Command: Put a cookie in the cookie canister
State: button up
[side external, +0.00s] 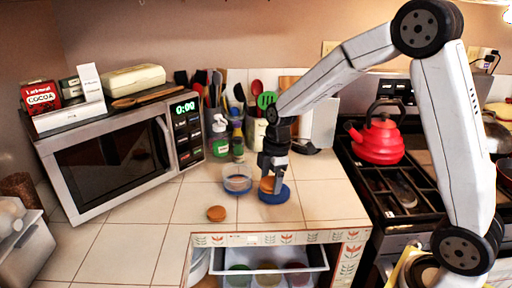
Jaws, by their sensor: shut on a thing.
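A round brown cookie (216,213) lies flat on the tiled counter, left of my gripper. The clear cookie canister (237,181) stands behind it, open at the top, with blue at its rim. A round blue lid (274,197) with a brown knob is right of the canister. My gripper (268,186) points down and is shut on the lid at its brown knob, partly hiding it. The lid is at or just above the counter; I cannot tell if it touches.
A microwave (115,155) stands at the left. Bottles (220,140) and utensils stand behind the canister. A stove with a red kettle (378,137) is at the right. An open drawer (265,262) with bowls juts out below the counter. The counter's front left is clear.

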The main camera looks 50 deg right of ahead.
jog(key=w+d+m, duration=0.3)
jog(key=w+m, duration=0.4)
jog(key=w, duration=0.2)
jog(key=w+d+m+t+h, duration=0.1)
jog(key=w+d+m, duration=0.2)
jog(key=w+m, duration=0.3)
jog(key=w, duration=0.4)
jog(key=shift+f+m, duration=0.25)
jog(key=shift+m, duration=0.15)
jog(key=shift+w+f, duration=0.1)
jog(key=shift+f, duration=0.1)
jog(key=shift+f, duration=2.6)
jog(key=o, duration=1.1)
jog(key=shift+c, duration=0.2)
